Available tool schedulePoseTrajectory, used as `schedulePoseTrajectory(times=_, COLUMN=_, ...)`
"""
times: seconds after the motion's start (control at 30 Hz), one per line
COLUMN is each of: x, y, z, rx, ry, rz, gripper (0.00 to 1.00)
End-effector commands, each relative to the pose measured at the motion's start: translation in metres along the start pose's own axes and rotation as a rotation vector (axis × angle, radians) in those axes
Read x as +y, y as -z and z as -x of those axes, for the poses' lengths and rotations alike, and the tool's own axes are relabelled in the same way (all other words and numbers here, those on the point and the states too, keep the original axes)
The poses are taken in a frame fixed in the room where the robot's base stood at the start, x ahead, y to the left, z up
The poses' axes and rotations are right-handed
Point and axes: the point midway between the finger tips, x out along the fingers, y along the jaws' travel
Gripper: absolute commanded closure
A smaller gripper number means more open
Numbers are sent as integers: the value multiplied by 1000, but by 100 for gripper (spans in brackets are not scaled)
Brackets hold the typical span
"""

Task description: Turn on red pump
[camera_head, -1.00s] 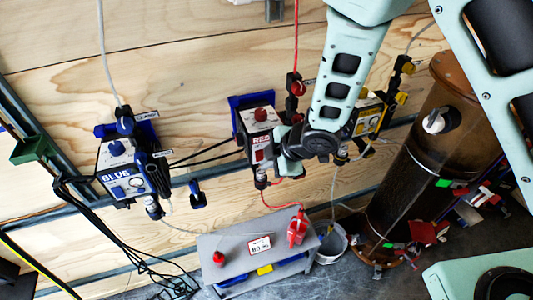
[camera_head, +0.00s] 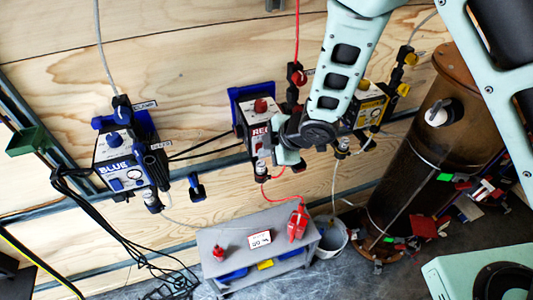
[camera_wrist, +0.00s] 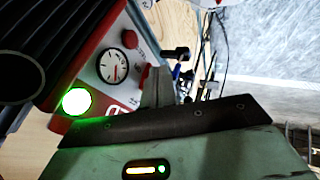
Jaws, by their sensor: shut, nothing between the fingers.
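The red pump (camera_head: 252,118) is a white and red box with a red knob on top, mounted on a blue bracket on the plywood wall. In the wrist view its face (camera_wrist: 100,72) shows a round gauge (camera_wrist: 117,66), a red knob (camera_wrist: 136,31) and a round light (camera_wrist: 76,101) glowing bright green. My gripper (camera_head: 283,157) is at the pump's right front in the head view and partly covers its face. In the wrist view the narrow grey fingers (camera_wrist: 158,88) are shut and empty, close to the face. I cannot tell whether they touch it.
The blue pump (camera_head: 124,166) hangs at the left and the yellow pump (camera_head: 368,108) just right of my arm. A grey bench (camera_head: 230,238) with a red canister (camera_head: 298,222) stands below. Hoses and black cables hang around the pumps. A brown cylinder (camera_head: 400,190) stands right.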

Motion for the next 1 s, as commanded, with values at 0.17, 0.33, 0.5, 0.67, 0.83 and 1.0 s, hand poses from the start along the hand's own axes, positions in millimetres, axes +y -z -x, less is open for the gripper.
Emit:
schedulePoseTrajectory(times=0.17, x=2, y=2, z=3, rx=1, ry=0, rz=0, gripper=100)
schedulePoseTrajectory(times=0.33, x=6, y=5, z=10, rx=1, ry=-1, rz=0, gripper=100)
schedulePoseTrajectory(times=0.5, x=8, y=7, z=14, rx=1, ry=-1, rz=0, gripper=100)
schedulePoseTrajectory(times=0.67, x=8, y=7, z=13, rx=1, ry=-1, rz=0, gripper=100)
schedulePoseTrajectory(times=0.83, x=8, y=7, z=14, rx=1, ry=-1, rz=0, gripper=100)
schedulePoseTrajectory(times=1.0, x=8, y=6, z=24, rx=1, ry=-3, rz=-2, gripper=100)
